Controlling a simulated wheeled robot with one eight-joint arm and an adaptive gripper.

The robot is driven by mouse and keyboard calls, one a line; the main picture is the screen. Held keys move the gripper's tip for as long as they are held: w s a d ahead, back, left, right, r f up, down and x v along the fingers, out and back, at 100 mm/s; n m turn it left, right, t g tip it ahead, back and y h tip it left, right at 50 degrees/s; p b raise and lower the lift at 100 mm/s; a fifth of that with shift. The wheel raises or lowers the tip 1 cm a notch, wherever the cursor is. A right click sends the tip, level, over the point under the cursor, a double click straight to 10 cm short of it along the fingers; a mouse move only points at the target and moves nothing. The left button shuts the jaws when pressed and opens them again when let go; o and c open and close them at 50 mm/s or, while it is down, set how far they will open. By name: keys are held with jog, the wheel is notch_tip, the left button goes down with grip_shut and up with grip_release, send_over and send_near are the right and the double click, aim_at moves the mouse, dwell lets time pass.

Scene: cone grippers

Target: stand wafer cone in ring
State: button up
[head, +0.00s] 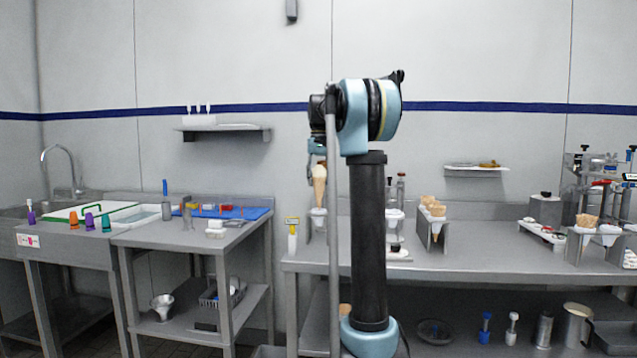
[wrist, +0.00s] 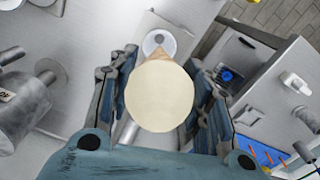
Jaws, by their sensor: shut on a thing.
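The wafer cone (head: 319,183) hangs point down below my gripper (head: 317,150) in the head view, left of my arm. My gripper is shut on its wide top. In the wrist view the cone's round cream-coloured top (wrist: 160,97) lies between the two fingers and hides most of its body. A white ring (head: 319,212) stands on the bench right under the cone; it also shows in the wrist view (wrist: 160,40), just past the cone's brown tip. The tip overlaps the ring in the picture; I cannot tell whether it is inside or still above.
The steel bench (head: 470,262) carries a holder with cones (head: 433,212) to the right and another cone holder (head: 587,230) at the far right. A yellow-topped bottle (head: 292,236) stands near the bench's left end. A gap separates the bench from the left table (head: 190,235).

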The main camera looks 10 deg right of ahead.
aim_at(319, 210)
jog(key=shift+f, duration=4.6)
jog(key=o, duration=0.8)
notch_tip(319, 210, up, 12)
jog(key=shift+w+f, duration=0.1)
